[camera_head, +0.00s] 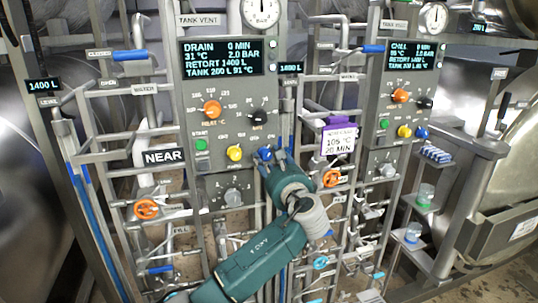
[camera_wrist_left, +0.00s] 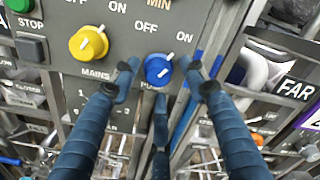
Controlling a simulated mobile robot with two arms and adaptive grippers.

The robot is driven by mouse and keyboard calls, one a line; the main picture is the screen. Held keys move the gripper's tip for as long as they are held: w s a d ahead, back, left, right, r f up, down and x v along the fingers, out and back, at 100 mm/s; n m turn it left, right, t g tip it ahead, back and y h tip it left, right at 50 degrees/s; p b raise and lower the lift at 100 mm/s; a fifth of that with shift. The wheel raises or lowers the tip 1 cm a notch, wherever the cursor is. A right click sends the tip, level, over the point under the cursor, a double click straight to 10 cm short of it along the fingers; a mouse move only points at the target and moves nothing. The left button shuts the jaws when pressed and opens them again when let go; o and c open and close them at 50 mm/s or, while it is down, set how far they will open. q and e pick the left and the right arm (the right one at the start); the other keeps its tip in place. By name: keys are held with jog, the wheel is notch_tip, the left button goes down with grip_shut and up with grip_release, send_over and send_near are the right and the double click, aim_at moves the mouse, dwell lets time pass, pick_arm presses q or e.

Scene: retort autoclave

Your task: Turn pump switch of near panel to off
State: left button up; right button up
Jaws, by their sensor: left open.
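The near panel (camera_head: 222,120) stands left of centre, with a NEAR label (camera_head: 165,156) beside it. Its pump switch (camera_wrist_left: 158,69) is a round blue knob with a white pointer mark, under OFF and ON lettering. The pointer appears tilted to the upper right, towards ON. In the head view the switch (camera_head: 265,153) is partly hidden by my left gripper (camera_head: 272,158). In the wrist view my left gripper (camera_wrist_left: 165,82) is open, its fingertips on either side of the blue knob with small gaps visible. My right gripper is not in view.
A yellow MAINS knob (camera_wrist_left: 88,43) sits left of the pump switch, with a green button (camera_wrist_left: 19,5) farther left. A grey pipe frame surrounds the panel. A purple-edged card (camera_head: 339,141) hangs to the right, before the far panel (camera_head: 402,110).

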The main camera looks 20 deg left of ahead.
pick_arm(q)
jog(key=shift+w+a, duration=0.2)
jog(key=shift+w, duration=0.05)
grip_shut()
jog(key=shift+f, duration=0.15)
